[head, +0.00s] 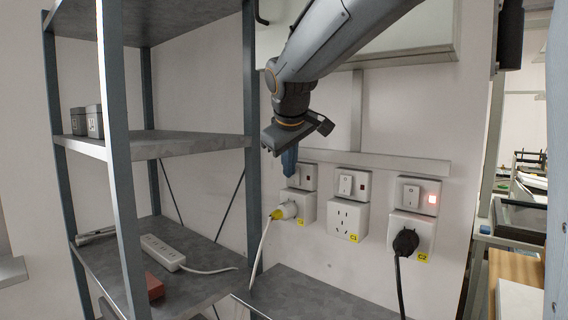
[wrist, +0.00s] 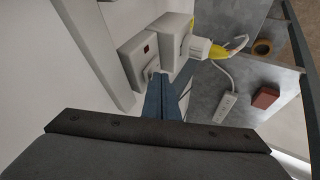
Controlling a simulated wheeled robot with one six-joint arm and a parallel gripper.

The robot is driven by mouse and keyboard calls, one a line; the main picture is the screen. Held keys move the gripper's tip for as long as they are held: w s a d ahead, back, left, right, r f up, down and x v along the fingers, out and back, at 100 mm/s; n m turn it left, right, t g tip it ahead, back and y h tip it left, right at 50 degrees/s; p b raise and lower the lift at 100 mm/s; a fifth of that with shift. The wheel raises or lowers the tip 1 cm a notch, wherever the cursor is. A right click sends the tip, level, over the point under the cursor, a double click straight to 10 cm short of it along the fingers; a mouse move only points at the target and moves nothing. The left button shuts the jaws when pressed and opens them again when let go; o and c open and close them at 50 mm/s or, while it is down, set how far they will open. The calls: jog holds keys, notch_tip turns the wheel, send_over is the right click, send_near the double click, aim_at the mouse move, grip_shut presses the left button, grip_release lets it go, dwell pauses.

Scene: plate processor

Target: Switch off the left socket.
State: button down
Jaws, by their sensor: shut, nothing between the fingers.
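The left socket (head: 306,203) is a white wall box with a white and yellow plug (head: 287,210) in it. Its switch box (head: 310,184) sits just above, with a dark red indicator that looks unlit. In the wrist view the switch box (wrist: 129,62) and the socket (wrist: 174,28) with its plug (wrist: 198,47) lie just beyond my fingertips. My gripper (head: 289,172) is shut and empty, its blue fingers in front of the switch box's left part, partly hiding the rocker. The fingertips (wrist: 160,84) are very close to the rocker; I cannot tell if they touch.
A middle socket (head: 346,221) has no plug; its indicator is dark. The right socket (head: 424,228) holds a black plug (head: 405,241), and its indicator (head: 432,198) glows red. A metal shelf (head: 190,146) stands close on the left. A grey counter (head: 310,296) lies below.

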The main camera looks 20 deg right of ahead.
jog(key=shift+d, duration=0.1)
jog(key=shift+w+d+r, duration=0.1)
jog(key=shift+w+d, duration=0.15)
dwell(0.4)
jog(key=shift+r+p, duration=0.8)
jog(key=shift+p, duration=0.05)
jog(key=shift+a, duration=0.1)
jog(key=b+v, duration=0.2)
jog(key=v, duration=0.5)
jog(key=shift+s+r, duration=0.15)
jog(key=shift+r, duration=0.05)
